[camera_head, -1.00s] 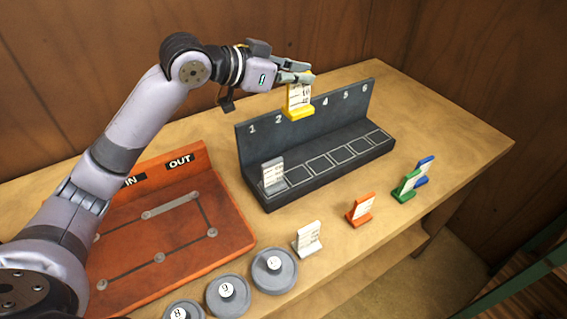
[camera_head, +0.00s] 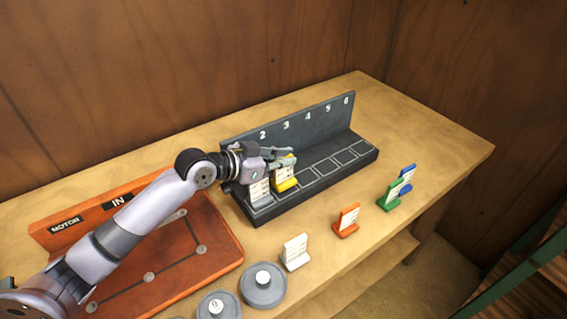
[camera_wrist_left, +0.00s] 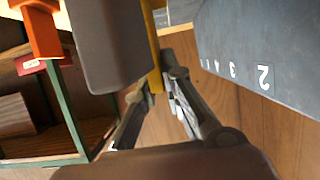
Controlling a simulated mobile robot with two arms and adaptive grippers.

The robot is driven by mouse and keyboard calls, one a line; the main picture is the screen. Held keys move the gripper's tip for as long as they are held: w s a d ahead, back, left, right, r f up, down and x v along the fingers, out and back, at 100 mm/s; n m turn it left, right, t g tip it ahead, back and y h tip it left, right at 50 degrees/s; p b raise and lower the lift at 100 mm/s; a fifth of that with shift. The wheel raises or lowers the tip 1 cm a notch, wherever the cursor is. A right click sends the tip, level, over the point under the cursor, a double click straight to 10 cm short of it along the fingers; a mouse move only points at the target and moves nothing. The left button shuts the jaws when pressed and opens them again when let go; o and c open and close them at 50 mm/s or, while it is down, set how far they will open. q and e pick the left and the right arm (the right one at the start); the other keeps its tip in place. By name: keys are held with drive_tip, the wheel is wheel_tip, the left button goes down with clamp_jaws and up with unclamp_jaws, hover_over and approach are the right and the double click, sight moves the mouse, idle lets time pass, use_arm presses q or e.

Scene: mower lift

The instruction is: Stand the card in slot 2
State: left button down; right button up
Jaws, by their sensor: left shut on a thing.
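The yellow card (camera_head: 285,173) is upright on its yellow foot, held by my left gripper (camera_head: 284,161). It is just right of the grey card (camera_head: 260,192) in slot 1, low over the slot 2 place of the dark rack (camera_head: 310,130). I cannot tell whether its foot touches the rack floor. In the left wrist view the yellow card's edge (camera_wrist_left: 152,45) shows between the fingers, with the rack's back panel (camera_wrist_left: 245,40) and its number 2 close on the right. My right gripper is not in view.
A white card (camera_head: 295,252), orange card (camera_head: 346,219), green card (camera_head: 390,194) and blue card (camera_head: 407,178) stand in front of the rack. Round grey weights (camera_head: 263,286) sit at the front edge. An orange board (camera_head: 215,262) lies left. Slots 3 to 6 look empty.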

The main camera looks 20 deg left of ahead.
use_arm(q)
drive_tip(key=shift+f, duration=0.85)
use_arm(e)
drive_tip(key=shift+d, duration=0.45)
use_arm(q)
drive_tip(key=shift+f, duration=0.1)
drive_tip(key=c, duration=1.7)
unclamp_jaws()
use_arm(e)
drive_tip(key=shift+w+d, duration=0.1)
use_arm(q)
drive_tip(key=b+v, duration=0.2)
drive_tip(key=v, duration=0.8)
drive_tip(key=shift+s+a, duration=0.2)
drive_tip(key=shift+v, duration=0.75)
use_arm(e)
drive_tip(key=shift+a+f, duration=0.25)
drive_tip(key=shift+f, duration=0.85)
